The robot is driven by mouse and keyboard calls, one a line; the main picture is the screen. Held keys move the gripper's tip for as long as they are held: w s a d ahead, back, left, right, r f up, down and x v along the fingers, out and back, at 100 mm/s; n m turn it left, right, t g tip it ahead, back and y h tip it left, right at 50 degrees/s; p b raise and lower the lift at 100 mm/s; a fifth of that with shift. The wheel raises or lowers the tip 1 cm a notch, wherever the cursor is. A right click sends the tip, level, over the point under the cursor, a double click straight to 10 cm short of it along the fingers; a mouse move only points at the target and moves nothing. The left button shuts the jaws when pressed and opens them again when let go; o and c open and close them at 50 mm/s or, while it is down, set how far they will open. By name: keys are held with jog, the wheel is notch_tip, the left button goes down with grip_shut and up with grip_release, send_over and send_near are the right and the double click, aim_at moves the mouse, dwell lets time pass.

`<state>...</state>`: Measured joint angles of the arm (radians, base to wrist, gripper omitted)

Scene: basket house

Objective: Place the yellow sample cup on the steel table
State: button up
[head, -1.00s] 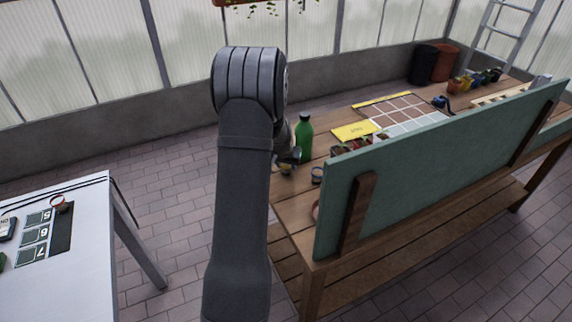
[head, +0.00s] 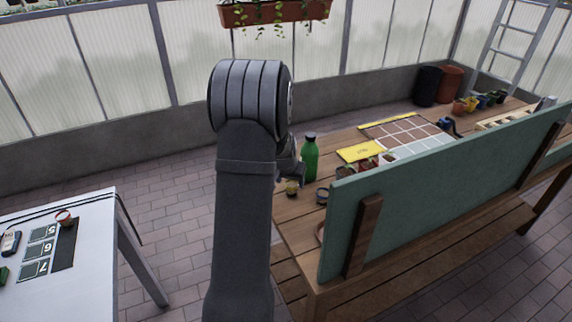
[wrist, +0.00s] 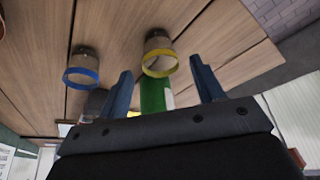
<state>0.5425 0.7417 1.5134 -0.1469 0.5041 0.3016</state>
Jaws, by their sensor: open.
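The yellow sample cup (wrist: 159,55) has a yellow rim and stands on the wooden bench. In the wrist view it lies beyond my open gripper (wrist: 165,90), between the lines of the two blue fingers and apart from them. In the head view the cup (head: 291,188) sits just below my gripper (head: 290,172), which is partly hidden by my arm. The steel table (head: 95,280) stands at the lower left, with a dark strip of numbered squares and a small reddish pot on it.
A blue-rimmed cup (wrist: 82,70) stands beside the yellow one. A green bottle (head: 310,158) stands close behind the cups. A green upright panel (head: 440,195) runs along the bench's near side. Open floor separates bench and steel table.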

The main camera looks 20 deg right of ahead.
jog(key=v, duration=1.2)
jog(key=shift+o, duration=0.5)
jog(key=shift+s+a+r, duration=0.15)
jog(key=shift+a+r, duration=0.05)
jog(key=shift+r, duration=0.25)
jog(key=w+a+f+n+t+y, duration=0.1)
jog(key=w+a+n+t, duration=0.1)
jog(key=w+a+t, duration=0.25)
jog(key=m+g+h, duration=0.1)
jog(key=m+h, duration=0.1)
jog(key=h, duration=0.2)
send_near(293, 185)
jog(key=x, duration=0.4)
jog(key=shift+w+d+r, duration=0.1)
jog(key=shift+d+r, duration=0.05)
jog(key=shift+x, duration=2.65)
jog(key=shift+c, duration=0.3)
